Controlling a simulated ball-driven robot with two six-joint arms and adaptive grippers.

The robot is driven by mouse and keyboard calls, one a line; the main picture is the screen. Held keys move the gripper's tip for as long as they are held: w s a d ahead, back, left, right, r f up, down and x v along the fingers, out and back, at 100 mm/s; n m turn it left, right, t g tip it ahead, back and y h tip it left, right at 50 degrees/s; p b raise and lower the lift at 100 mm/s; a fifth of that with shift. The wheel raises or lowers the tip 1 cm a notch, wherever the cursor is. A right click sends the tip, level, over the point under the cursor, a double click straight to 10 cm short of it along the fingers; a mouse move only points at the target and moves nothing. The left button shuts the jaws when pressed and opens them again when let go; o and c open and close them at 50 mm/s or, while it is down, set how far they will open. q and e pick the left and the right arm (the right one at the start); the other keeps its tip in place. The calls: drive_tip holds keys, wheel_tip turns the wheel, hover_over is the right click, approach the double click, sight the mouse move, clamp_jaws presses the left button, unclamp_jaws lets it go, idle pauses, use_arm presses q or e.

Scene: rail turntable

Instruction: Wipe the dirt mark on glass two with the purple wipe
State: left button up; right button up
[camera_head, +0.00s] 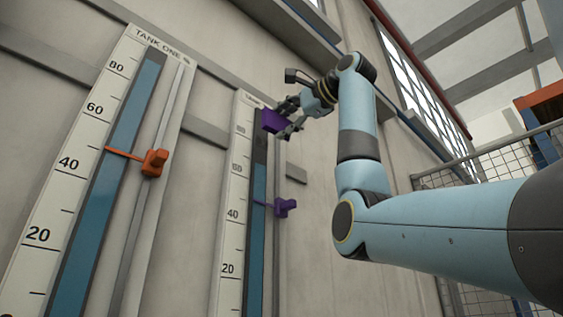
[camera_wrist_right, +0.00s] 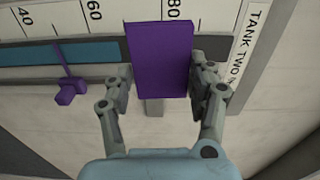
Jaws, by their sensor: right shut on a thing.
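My right gripper (camera_head: 284,119) is shut on the purple wipe (camera_head: 272,121), a flat block. In the right wrist view the wipe (camera_wrist_right: 161,60) sits between the two fingers of the gripper (camera_wrist_right: 163,82). It is at the upper part of the tank two gauge (camera_head: 233,188), over the glass near the 80 mark. Glass two (camera_head: 257,220) is a narrow strip with blue liquid in its lower part. I cannot tell whether the wipe touches the glass. No dirt mark shows; the wipe hides part of the glass. My left gripper is not in view.
A purple pointer (camera_head: 284,207) sticks out beside glass two, below the wipe. The tank one gauge (camera_head: 70,185) with an orange pointer (camera_head: 153,162) stands at left. A mesh fence (camera_head: 480,165) is at the right.

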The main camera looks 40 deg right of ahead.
drive_tip(key=shift+w+d+f, duration=0.2)
drive_tip(key=shift+w+d, duration=0.3)
drive_tip(key=shift+d, duration=0.05)
drive_tip(key=shift+w+a+r+p, duration=0.2)
drive_tip(key=shift+w+p, duration=0.3)
drive_tip(key=shift+p, duration=0.05)
drive_tip(key=shift+w+a+r+p, duration=0.15)
drive_tip(key=shift+w+a+p, duration=0.35)
drive_tip(key=shift+w, duration=0.25)
drive_tip(key=shift+w+d+p, duration=0.2)
drive_tip(key=shift+w+p, duration=0.2)
drive_tip(key=shift+w, duration=0.9)
drive_tip(key=shift+a, duration=0.1)
drive_tip(key=shift+f, duration=0.2)
use_arm(q)
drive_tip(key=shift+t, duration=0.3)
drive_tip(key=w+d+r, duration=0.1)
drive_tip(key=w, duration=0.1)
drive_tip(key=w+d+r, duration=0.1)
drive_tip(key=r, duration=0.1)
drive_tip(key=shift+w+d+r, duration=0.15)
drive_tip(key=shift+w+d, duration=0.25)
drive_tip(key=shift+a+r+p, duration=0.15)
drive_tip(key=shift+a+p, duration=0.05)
drive_tip(key=shift+p, duration=0.1)
use_arm(e)
drive_tip(key=shift+w, duration=0.25)
